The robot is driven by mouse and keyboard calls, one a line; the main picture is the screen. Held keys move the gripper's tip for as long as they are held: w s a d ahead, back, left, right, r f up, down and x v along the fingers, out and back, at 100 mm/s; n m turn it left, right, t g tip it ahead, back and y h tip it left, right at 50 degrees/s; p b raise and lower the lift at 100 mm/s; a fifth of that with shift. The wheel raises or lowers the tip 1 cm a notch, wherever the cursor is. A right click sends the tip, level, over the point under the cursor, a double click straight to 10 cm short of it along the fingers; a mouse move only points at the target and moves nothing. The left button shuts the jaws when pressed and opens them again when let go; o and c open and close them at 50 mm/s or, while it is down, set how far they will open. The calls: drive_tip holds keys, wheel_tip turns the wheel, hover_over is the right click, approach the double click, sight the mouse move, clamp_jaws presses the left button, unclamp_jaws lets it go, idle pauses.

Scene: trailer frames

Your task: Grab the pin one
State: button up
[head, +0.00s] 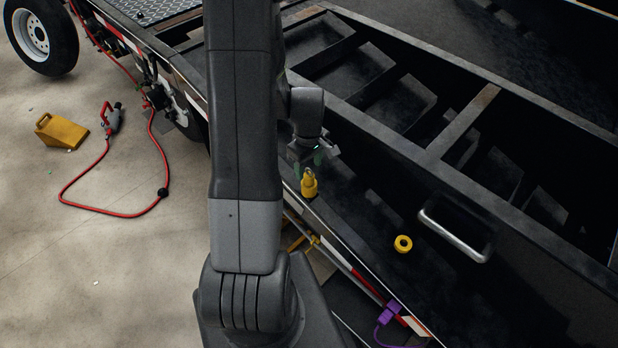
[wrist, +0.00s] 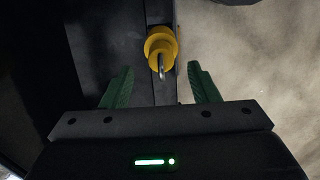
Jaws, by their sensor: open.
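A yellow pin (head: 309,184) with a metal tip or loop stands on the dark frame rail of the trailer, just below my gripper in the head view. In the wrist view the yellow pin (wrist: 161,46) lies ahead of the gap between my green fingers, its metal part pointing toward me. My gripper (wrist: 160,82) is open and empty, with the pin beyond the fingertips and not between them. In the head view my gripper (head: 306,155) is small and partly dark. A yellow ring (head: 403,243) lies on the dark trailer surface to the right.
The trailer frame (head: 440,150) has open compartments and a metal handle (head: 455,236). A purple connector (head: 390,312) hangs by the lower edge. A red hose (head: 112,212) and a yellow wheel chock (head: 61,131) lie on the concrete floor at left.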

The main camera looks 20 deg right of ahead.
sight(309, 174)
drive_tip(key=shift+s+f+p, duration=0.15)
drive_tip(key=shift+f+p, duration=0.2)
drive_tip(key=shift+f, duration=1.85)
drive_tip(key=c, duration=1.1)
drive_tip(key=shift+r, duration=0.2)
